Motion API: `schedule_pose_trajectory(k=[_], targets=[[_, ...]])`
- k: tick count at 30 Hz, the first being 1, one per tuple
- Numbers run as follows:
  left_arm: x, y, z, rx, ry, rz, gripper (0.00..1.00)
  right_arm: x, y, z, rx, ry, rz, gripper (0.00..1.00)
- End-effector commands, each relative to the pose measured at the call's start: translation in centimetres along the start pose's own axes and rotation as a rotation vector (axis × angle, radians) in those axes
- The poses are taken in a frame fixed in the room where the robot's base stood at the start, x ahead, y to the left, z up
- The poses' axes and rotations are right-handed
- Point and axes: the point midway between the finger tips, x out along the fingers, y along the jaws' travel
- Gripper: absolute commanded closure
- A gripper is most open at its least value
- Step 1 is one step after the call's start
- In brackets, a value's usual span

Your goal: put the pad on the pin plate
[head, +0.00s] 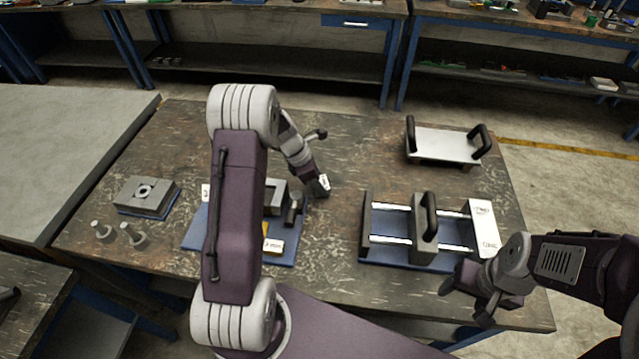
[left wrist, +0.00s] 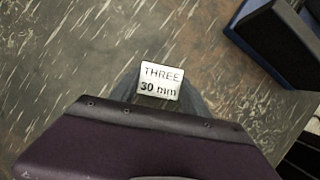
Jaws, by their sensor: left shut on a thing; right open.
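My left gripper (head: 319,187) is shut on a small block with a white label, the pad (head: 324,182). In the left wrist view the pad's label (left wrist: 160,81) reads "THREE 30 mm". The gripper and pad are over bare tabletop, right of a blue board (head: 284,258) that bears grey blocks and a yellow labelled piece. My left arm hides much of that board. I cannot tell for certain which fixture is the pin plate. My right gripper (head: 466,303) is open and empty at the table's front right.
A rail fixture with a black-handled slide (head: 425,240) stands right of centre. A white plate with two black handles (head: 443,144) stands behind it. A grey block with a hole (head: 147,195) and two metal pegs (head: 133,237) are at the left. The back middle is clear.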

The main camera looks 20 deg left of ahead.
Motion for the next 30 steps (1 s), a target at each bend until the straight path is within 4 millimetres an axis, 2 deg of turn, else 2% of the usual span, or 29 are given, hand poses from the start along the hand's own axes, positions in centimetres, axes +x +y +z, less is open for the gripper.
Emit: schedule_pose_trajectory(k=[5, 9, 21, 25, 30], targets=[[-1.8, 0.1, 0.8, 0.002, -0.002, 0.004, 1.0, -0.4, 0.0, 0.0, 0.0, 0.0, 0.0, 0.37], [-4.1, 0.1, 1.7, 0.003, -0.002, 0.006, 1.0, -0.9, 0.0, -0.1, 0.0, 0.0, 0.0, 0.37], [-5.7, -4.6, 9.9, 0.007, -0.002, 0.002, 1.0, -1.6, 0.0, -0.2, 0.0, 0.0, 0.0, 0.37], [-6.1, -5.7, 11.8, 0.004, -0.002, 0.002, 1.0, -1.8, 0.0, -0.2, 0.0, 0.0, 0.0, 0.37], [-6.3, -6.4, 13.0, 0.002, -0.001, 0.002, 1.0, -1.9, 0.0, -0.2, 0.0, 0.0, 0.0, 0.37]])
